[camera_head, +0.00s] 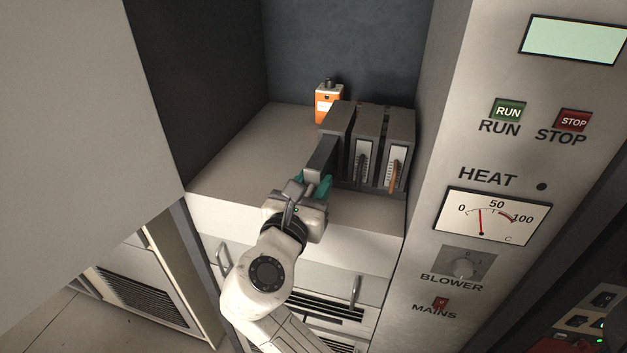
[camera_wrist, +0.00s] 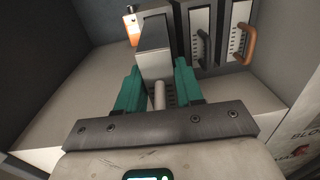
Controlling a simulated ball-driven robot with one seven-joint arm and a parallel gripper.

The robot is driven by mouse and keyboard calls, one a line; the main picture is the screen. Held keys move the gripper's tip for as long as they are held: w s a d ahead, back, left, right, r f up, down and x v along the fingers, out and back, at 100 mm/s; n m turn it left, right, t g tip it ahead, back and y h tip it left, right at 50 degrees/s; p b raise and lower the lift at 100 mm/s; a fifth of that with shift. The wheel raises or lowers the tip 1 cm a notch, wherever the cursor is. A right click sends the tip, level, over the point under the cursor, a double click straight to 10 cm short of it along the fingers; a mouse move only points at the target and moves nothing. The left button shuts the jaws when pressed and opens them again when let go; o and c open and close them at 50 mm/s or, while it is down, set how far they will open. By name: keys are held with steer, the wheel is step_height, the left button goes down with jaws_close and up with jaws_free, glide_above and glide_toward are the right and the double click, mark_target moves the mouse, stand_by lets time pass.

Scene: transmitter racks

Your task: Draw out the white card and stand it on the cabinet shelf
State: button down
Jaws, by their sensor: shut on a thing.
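The white card (camera_head: 322,155) is a dark grey slab-shaped module with a pale round handle. It juts forward out of the left slot of the card rack (camera_head: 343,115), its rear end still at the slot. In the wrist view the card (camera_wrist: 156,35) lies straight ahead, its handle (camera_wrist: 159,96) between my teal fingers. My gripper (camera_head: 315,184) is shut on that handle at the front of the card; its fingers also show in the wrist view (camera_wrist: 158,82). The cabinet shelf (camera_head: 235,150) is the bare pale surface left of the rack.
Beside it in the rack stand a card with a dark handle (camera_head: 365,163) and a card with an orange handle (camera_head: 395,172). A dark wall bounds the shelf on the left. A control panel (camera_head: 490,200) rises at the right.

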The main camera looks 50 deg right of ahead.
steer(key=shift+p+v, duration=0.6)
steer(key=shift+v, duration=1.05)
steer(key=shift+p+v, duration=1.05)
steer(key=shift+v, duration=0.5)
steer(key=shift+s, duration=0.15)
steer(key=shift+r, duration=0.1)
